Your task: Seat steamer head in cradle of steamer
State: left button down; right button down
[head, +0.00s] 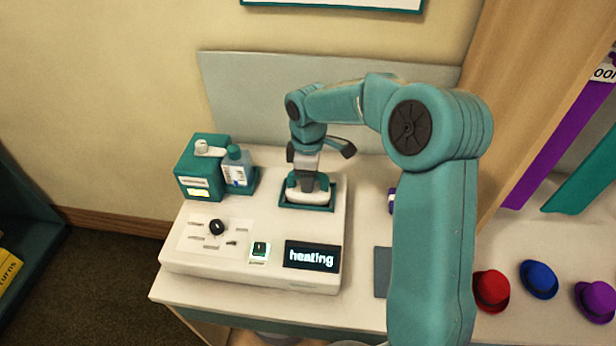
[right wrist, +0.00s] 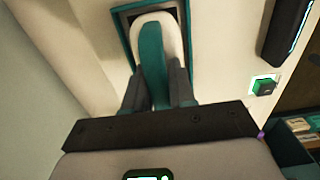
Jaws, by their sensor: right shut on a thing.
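The steamer (head: 180,262) is a white console with a lit display reading "heating" on the table. Its cradle (head: 285,206) is a teal-rimmed recess at the console's back right; it also shows in the right wrist view (right wrist: 121,22). The steamer head (head: 308,196), white with a teal handle, is upright within the cradle's outline; the right wrist view shows it too (right wrist: 152,50). I cannot tell whether it touches the cradle floor. My right gripper (head: 305,176) is shut on its handle from above, with a finger on each side (right wrist: 155,85). My left gripper is not in view.
A teal box (head: 198,175) and a bottle (head: 237,170) stand behind the console's left. The console carries a dark knob (head: 216,227) and a lit green button (head: 260,248). Red (head: 491,290), blue (head: 539,278) and purple (head: 597,300) hats lie at right. A grey panel (head: 250,90) stands behind.

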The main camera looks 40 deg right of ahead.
jog(key=c, duration=0.9)
grip_release()
jog(key=shift+o, duration=0.2)
notch_tip(320, 180, up, 16)
jog(key=p, duration=0.1)
jog(key=shift+r, duration=0.2)
